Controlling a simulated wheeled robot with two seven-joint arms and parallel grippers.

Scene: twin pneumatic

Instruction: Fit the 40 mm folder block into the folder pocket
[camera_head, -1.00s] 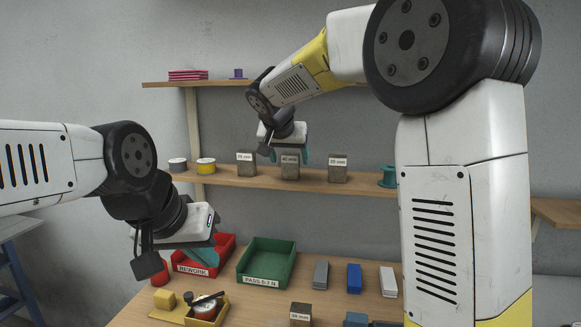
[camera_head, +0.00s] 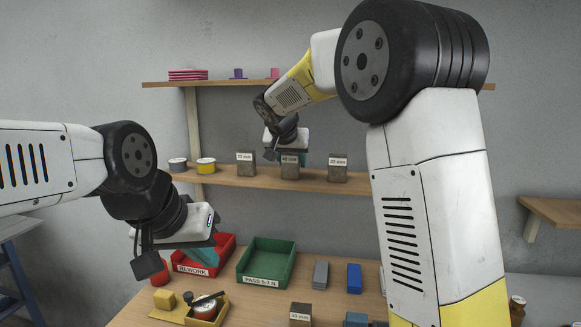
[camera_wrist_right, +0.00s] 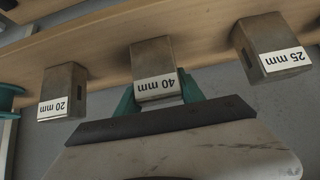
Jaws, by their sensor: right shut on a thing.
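The 40 mm block (camera_head: 290,171) is a grey-brown block with a white label, the middle one of three on the middle shelf. It also shows in the right wrist view (camera_wrist_right: 153,62), label upside down. My right gripper (camera_head: 290,157) is at this block from above, with its teal fingers (camera_wrist_right: 190,88) on either side, shut on it. The block looks still at shelf level; I cannot tell if it touches the shelf. My left gripper (camera_head: 205,255) hangs above the red bin, its fingertips too unclear to read. I cannot make out the folder pocket.
The 25 mm block (camera_head: 246,168) and 20 mm block (camera_head: 337,173) flank it closely on the shelf (camera_head: 225,178). Below are a red REWORK bin (camera_head: 225,247), a green PASS bin (camera_head: 266,262), grey (camera_head: 320,275) and blue (camera_head: 354,278) blocks, and another labelled block (camera_head: 300,312).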

